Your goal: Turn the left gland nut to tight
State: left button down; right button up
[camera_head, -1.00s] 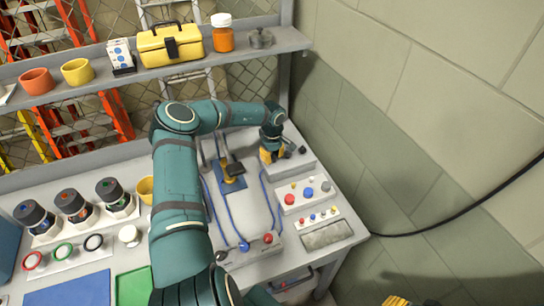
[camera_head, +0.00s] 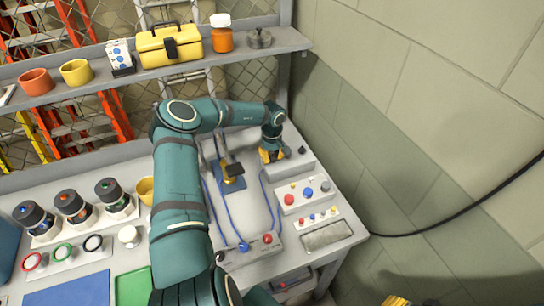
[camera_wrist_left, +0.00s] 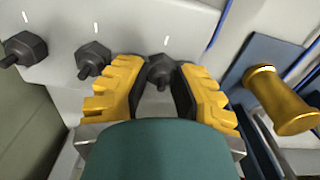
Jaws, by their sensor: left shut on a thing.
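Three dark gland nuts stand in a row on a grey box (camera_wrist_left: 125,30). In the left wrist view they are one at the far side (camera_wrist_left: 25,48), a middle one (camera_wrist_left: 93,60) and the left gland nut (camera_wrist_left: 160,72), nearest the brass fitting. My left gripper (camera_wrist_left: 157,88) has its yellow fingers on both sides of the left gland nut and is shut on it. In the head view my left gripper (camera_head: 270,156) points down at the box, hiding most of the nuts. A yellow part at the bottom edge looks like my right gripper (camera_head: 402,301), mostly cut off.
A brass fitting (camera_wrist_left: 280,100) on a blue plate stands beside the nut box. Panels with coloured knobs (camera_head: 307,191) lie in front of it, and blue hoses run nearby. Capped canisters (camera_head: 76,205) stand at the left. The wall closes off the right side.

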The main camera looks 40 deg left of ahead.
aim_at(272, 157)
pick_arm(q)
jog(key=c, duration=0.7)
grip_release()
jog(key=shift+s+d+f, duration=0.1)
jog(key=shift+f, duration=0.05)
jog(key=shift+c, duration=0.2)
jog(key=shift+r, duration=4.05)
jog(key=shift+s+f, duration=0.1)
jog(key=shift+s, duration=0.05)
